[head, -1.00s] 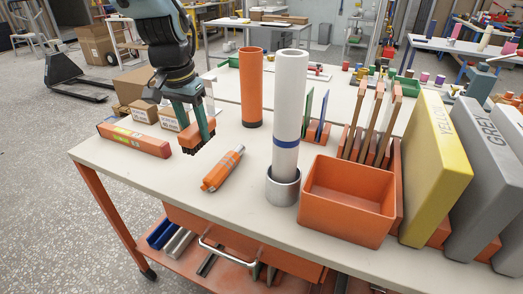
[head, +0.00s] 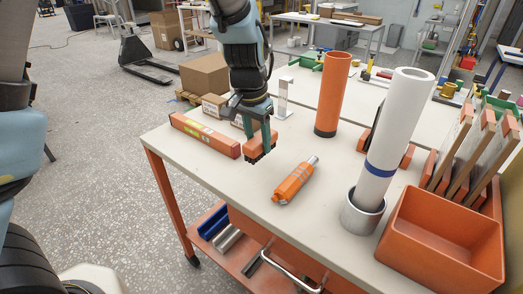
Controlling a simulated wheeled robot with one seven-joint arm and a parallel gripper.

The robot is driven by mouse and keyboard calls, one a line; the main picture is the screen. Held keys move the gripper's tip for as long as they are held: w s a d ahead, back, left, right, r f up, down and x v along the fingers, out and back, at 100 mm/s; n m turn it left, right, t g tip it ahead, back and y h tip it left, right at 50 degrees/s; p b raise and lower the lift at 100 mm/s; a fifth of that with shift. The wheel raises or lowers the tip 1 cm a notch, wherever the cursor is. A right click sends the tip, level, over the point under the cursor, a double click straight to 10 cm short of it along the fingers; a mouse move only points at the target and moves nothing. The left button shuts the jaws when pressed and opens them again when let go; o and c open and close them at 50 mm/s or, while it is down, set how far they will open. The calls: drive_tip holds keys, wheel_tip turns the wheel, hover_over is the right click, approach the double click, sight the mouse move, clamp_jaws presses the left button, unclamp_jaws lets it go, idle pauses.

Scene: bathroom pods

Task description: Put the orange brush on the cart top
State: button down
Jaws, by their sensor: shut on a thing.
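The orange brush (head: 251,145), with dark bristles at its lower end, is in my gripper (head: 259,137) in the head view. My gripper is shut on it with teal fingers, which hide part of its body. The bristles point down over the left part of the cart top (head: 235,178). I cannot tell whether they touch the surface or hang slightly above it. The cart top is a pale slab on an orange frame.
A long orange box (head: 205,135) lies left of the brush, and an orange cylindrical tool (head: 296,181) lies to its right. An orange tube (head: 332,95), white roll (head: 392,130) and orange bin (head: 440,245) stand further right. Bare top shows in front of the brush.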

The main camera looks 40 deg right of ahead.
sight(253, 143)
drive_tip(key=shift+f, duration=2)
drive_tip(key=shift+f, duration=0.1)
drive_tip(key=shift+c, duration=1.7)
unclamp_jaws()
drive_tip(key=r, duration=0.4)
drive_tip(key=a+r, duration=0.1)
drive_tip(key=r, duration=0.7)
drive_tip(key=shift+s+a+r+b, duration=0.1)
drive_tip(key=shift+s+a+b, duration=0.15)
drive_tip(key=shift+a+b, duration=0.15)
